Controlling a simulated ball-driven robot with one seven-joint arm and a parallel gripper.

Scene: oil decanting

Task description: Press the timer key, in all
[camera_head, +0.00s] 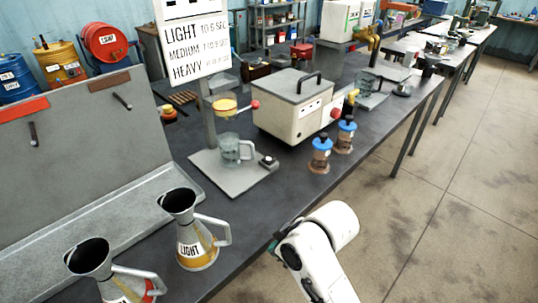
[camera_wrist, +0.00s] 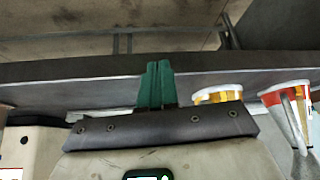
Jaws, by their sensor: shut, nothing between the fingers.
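A small dark block with a pale top (camera_head: 268,162), which may be the timer key, sits at the right corner of the grey stand plate (camera_head: 235,180). A clear glass cup (camera_head: 232,148) stands on the plate, beneath a yellow-rimmed cup (camera_head: 224,105) on the post. My gripper (camera_wrist: 156,85) shows in the wrist view with its green fingers together and nothing between them. It points toward the bench edge, apart from the block. In the head view my white arm is at the bottom, off the bench's front edge, and the fingertips cannot be made out.
A jug marked LIGHT (camera_head: 196,245) and another jug (camera_head: 105,275) stand at the left front. A white machine with a red knob (camera_head: 297,105) and two blue-topped jars (camera_head: 320,152) stand right of the plate. A sign (camera_head: 195,45) rises above it. Bare bench lies before the plate.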

